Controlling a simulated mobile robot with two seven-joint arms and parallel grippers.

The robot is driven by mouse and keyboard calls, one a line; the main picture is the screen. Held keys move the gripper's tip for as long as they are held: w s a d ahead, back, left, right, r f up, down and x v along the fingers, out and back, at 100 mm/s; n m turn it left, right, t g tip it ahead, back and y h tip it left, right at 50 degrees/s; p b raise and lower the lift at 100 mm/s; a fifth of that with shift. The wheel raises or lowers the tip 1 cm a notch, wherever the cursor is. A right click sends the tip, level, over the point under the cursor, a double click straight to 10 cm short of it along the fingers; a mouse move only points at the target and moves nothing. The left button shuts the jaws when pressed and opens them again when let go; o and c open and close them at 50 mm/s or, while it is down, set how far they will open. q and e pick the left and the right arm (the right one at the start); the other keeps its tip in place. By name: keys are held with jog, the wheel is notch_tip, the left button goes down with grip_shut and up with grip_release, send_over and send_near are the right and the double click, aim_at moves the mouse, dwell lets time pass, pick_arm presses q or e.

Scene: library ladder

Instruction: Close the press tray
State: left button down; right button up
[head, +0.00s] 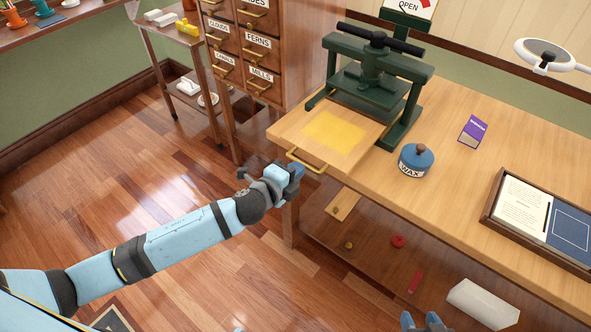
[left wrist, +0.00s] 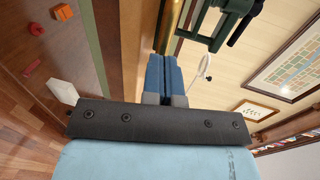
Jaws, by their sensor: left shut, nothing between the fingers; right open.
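The dark green press (head: 378,75) stands on the wooden workbench. Its wooden tray (head: 362,150) sticks out at the front and carries a yellow sheet (head: 335,129). A brass handle (head: 306,163) is on the tray's front edge. My left gripper (head: 297,170) is shut and empty, right at the handle; I cannot tell if they touch. My right gripper (head: 424,322) is open at the bottom edge, partly cut off.
A blue wax pot (head: 416,163), a purple box (head: 473,131) and a framed tray (head: 487,219) are on the bench. Several small things lie on the shelf below, including a red ring (head: 398,241). A drawer cabinet (head: 250,45) stands left of the press. Open floor lies to the left.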

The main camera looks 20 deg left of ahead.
aim_at(332, 134)
pick_arm(q)
jog(key=shift+w, duration=0.2)
jog(key=r+x, duration=0.1)
jog(key=x, duration=0.4)
jog(key=r+x, duration=0.1)
jog(key=x, duration=0.4)
jog(key=r+x, duration=0.1)
jog(key=x, duration=0.4)
jog(key=shift+w+d+f+p, duration=0.1)
jog(key=shift+w+d+p, duration=0.25)
jog(key=shift+w, duration=0.55)
jog(key=shift+r, duration=0.25)
jog(key=shift+w, duration=0.1)
